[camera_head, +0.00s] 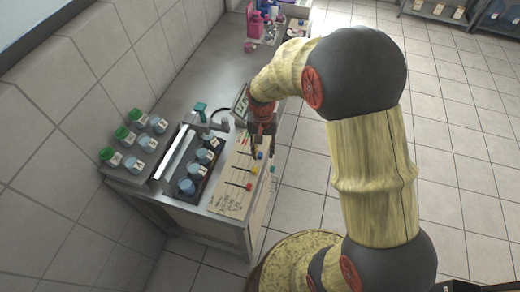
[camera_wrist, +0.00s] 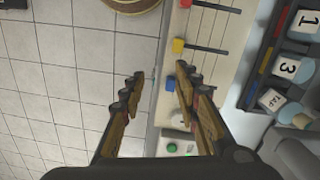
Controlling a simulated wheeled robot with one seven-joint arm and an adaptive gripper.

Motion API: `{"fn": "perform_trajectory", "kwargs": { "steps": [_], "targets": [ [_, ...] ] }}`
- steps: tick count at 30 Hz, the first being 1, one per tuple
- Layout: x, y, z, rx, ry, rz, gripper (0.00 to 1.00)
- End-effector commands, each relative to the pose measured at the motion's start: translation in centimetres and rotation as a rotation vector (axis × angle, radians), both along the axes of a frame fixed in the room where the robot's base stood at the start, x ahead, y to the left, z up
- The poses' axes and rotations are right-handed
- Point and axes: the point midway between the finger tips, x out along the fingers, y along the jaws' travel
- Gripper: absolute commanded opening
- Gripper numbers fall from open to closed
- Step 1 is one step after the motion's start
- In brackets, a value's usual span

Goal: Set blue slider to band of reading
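A pale slider board (camera_head: 230,203) on the bench carries dark tracks with a red slider (camera_head: 249,187), a yellow slider (camera_head: 254,170) and a blue slider (camera_head: 260,155). In the wrist view the yellow slider (camera_wrist: 178,46) and the blue slider (camera_wrist: 181,66) sit at the left ends of their tracks, near the board's edge. My gripper (camera_head: 262,149) hangs over the board by the blue slider. In the wrist view my gripper (camera_wrist: 159,76) is open and empty; its right fingertip is next to the blue slider and partly covers that area. I cannot make out a reading.
A dark rack (camera_head: 182,205) with several labelled cups stands left of the board. Green-capped jars (camera_head: 107,155) stand farther left by the tiled wall. Pink items (camera_head: 262,28) are at the far end. Open floor (camera_wrist: 85,75) lies beside the bench.

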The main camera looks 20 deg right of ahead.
Motion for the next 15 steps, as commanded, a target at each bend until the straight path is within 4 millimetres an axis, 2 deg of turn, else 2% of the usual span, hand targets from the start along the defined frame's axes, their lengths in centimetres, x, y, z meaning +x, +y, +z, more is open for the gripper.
{"fn": "perform_trajectory", "kwargs": {
  "steps": [1, 3, 10, 15],
  "targets": [
    [1.7, 0.0, 0.1, -0.003, -0.030, -0.047, 0.32],
    [3.3, 0.0, 0.9, -0.005, -0.067, -0.109, 0.32],
    [3.6, 0.0, 0.5, -0.008, -0.078, -0.199, 0.32],
    [3.5, 0.0, -1.7, -0.008, -0.078, -0.199, 0.32]
  ]
}}
